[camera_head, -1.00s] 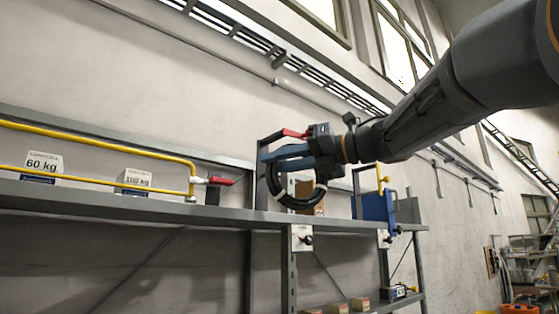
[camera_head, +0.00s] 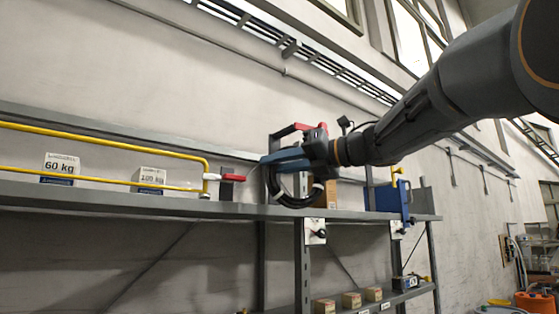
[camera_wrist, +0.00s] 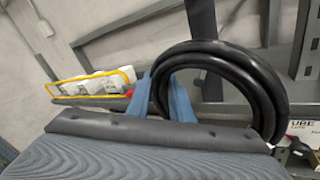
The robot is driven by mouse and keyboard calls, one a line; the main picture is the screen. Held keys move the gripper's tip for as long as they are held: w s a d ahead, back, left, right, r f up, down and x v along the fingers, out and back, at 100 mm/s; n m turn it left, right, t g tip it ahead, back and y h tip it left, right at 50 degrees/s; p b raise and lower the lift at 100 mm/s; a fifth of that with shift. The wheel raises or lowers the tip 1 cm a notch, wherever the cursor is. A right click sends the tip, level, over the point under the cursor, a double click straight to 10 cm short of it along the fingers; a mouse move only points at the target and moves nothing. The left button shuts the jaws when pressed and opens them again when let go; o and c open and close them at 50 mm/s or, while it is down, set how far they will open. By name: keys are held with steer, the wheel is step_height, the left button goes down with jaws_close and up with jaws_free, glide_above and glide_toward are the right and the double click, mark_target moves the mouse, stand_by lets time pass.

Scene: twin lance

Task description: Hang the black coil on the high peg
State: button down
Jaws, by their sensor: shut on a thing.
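The black coil (camera_head: 297,201) hangs from my gripper (camera_head: 270,160), whose blue fingers are shut on it. In the wrist view the coil (camera_wrist: 265,85) is a thick black ring of several turns, passing between the blue fingers of my gripper (camera_wrist: 162,92). In the head view its lower arc shows in front of the shelf, with pale bands on it; the rest is hidden by the gripper. I cannot make out for certain which fixture is the high peg. White plates with black knobs (camera_head: 316,232) (camera_head: 397,227) sit on the shelf front.
A grey shelf (camera_head: 120,203) runs across the view. It bears a yellow rail (camera_head: 100,138), weight signs (camera_head: 61,167), a red-handled fitting (camera_head: 233,178) and a blue box (camera_head: 388,198). Small boxes (camera_head: 351,299) stand below. A grey upright (camera_wrist: 201,30) shows behind the coil.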

steer(key=shift+w+a+p, duration=0.35)
steer(key=shift+w+a, duration=0.1)
steer(key=shift+w, duration=0.25)
steer(key=shift+w+a+p, duration=0.35)
steer(key=shift+w+a, duration=0.1)
steer(key=shift+w, duration=0.2)
steer(key=shift+w+a+f+b, duration=0.4)
steer(key=shift+w+f+b, duration=0.15)
steer(key=shift+b, duration=0.1)
